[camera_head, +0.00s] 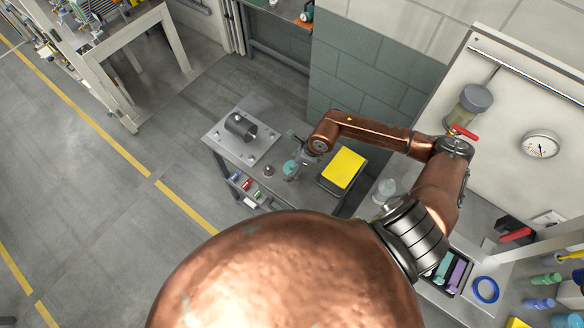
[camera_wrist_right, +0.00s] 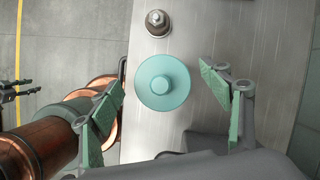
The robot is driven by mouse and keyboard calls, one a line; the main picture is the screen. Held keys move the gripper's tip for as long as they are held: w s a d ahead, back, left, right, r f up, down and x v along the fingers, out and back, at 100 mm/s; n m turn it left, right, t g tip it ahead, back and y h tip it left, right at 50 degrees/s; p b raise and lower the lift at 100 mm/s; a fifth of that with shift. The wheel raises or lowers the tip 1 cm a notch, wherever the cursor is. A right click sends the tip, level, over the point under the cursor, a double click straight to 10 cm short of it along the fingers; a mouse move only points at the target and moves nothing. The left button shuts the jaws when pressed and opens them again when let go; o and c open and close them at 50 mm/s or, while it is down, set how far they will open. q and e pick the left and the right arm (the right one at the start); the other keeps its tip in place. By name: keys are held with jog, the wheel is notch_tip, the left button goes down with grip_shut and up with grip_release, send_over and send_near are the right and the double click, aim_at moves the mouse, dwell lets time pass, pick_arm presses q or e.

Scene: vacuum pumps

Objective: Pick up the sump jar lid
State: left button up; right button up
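The sump jar lid looks like the round teal disc with a raised centre knob (camera_wrist_right: 163,84) in the right wrist view. It lies flat on a grey metal tabletop and shows small in the head view (camera_head: 290,168). My right gripper (camera_head: 299,164) is over the table beside the lid in the head view. In the wrist view its two teal-padded fingers (camera_wrist_right: 165,101) are spread wide, one on each side of the lid, with a gap to each; nothing is held. A dark forked part at the wrist view's left edge (camera_wrist_right: 15,92) may be my left gripper; its opening is unclear.
A small metal knob-like part (camera_wrist_right: 158,22) stands just beyond the lid. A dark cylinder on a plate (camera_head: 240,126) and a yellow block (camera_head: 345,166) in a dark tray flank the lid's spot. A jar (camera_head: 470,105) with a red handle is on the right panel.

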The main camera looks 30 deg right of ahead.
jog(key=c, duration=1.1)
jog(key=shift+r, duration=0.1)
